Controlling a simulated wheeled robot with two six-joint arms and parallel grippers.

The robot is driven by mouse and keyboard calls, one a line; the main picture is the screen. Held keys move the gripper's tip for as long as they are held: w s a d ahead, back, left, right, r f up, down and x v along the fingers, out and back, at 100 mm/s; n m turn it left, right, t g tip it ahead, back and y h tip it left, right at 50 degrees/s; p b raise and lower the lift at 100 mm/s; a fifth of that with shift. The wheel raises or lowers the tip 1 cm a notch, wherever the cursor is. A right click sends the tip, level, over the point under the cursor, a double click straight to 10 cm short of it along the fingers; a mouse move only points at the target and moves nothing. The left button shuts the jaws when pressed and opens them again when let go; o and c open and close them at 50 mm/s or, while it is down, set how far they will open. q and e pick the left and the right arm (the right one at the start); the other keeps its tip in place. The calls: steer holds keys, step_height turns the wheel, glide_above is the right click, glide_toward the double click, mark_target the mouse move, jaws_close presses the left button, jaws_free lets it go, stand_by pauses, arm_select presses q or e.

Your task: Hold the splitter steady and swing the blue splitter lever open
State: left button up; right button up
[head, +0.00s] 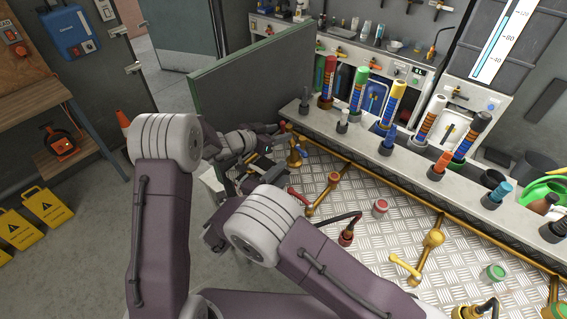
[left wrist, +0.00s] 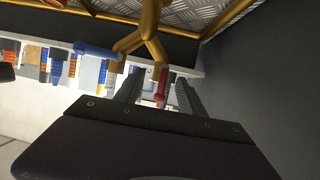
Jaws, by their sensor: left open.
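The brass splitter (head: 294,159) stands at the left end of the metal deck in the head view, partly hidden by my arms. In the left wrist view the splitter (left wrist: 145,40) is a Y of brass tube. Its blue lever (left wrist: 97,52) sticks out to the left of one branch. A red lever (left wrist: 161,86) is on the other branch. My left gripper (left wrist: 158,92) is open, with its fingers either side of the red lever; contact is unclear. In the head view my left gripper (head: 272,128) reaches the splitter. My right gripper (head: 262,163) is just below; its jaws are unclear.
A grey ledge (head: 400,150) with several coloured nozzles runs behind the deck. Brass pipes with a red handle (head: 300,196) and a yellow handle (head: 405,266) cross the deck. A red cap (head: 380,207) lies on it.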

arm_select(q)
steer(key=x, duration=0.8)
steer(key=shift+w+d+f, duration=0.15)
steer(key=shift+w, duration=0.05)
